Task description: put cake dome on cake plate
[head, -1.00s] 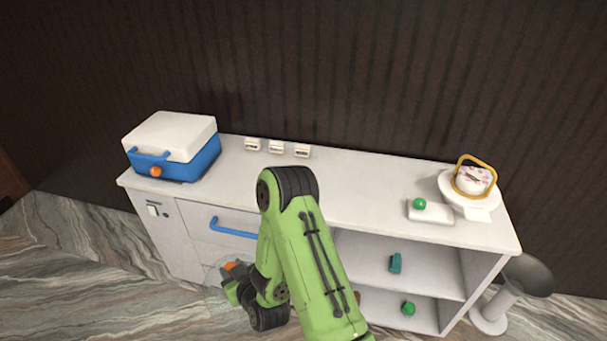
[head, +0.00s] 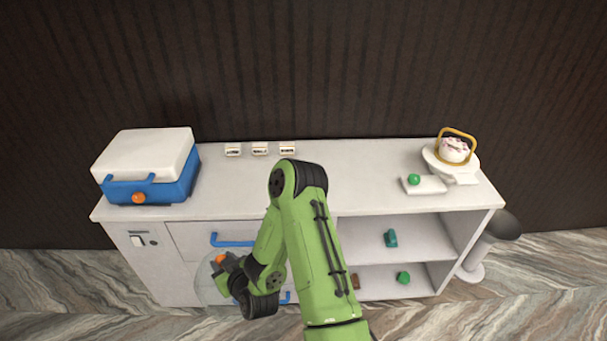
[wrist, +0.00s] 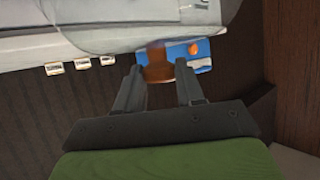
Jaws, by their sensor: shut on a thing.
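My gripper (head: 226,262) is shut on the orange-brown knob of the clear cake dome (head: 208,288). It holds the dome low in front of the counter's left part. In the wrist view, the knob (wrist: 158,62) sits between the two fingers (wrist: 157,85) and the see-through dome (wrist: 125,25) spreads beyond it. The white cake plate (head: 430,158) stands at the counter's right end, far from my gripper. A round cake with pinkish marks (head: 453,151) and a golden hoop are on the plate.
The white counter (head: 350,165) has a clear middle. A blue-and-white cooler box (head: 148,165) stands at its left end, with several small label cards (head: 260,151) along the back. A white pad (head: 425,186) with a green ball (head: 414,179) lies before the plate. A grey flared stand (head: 500,225) is at the right.

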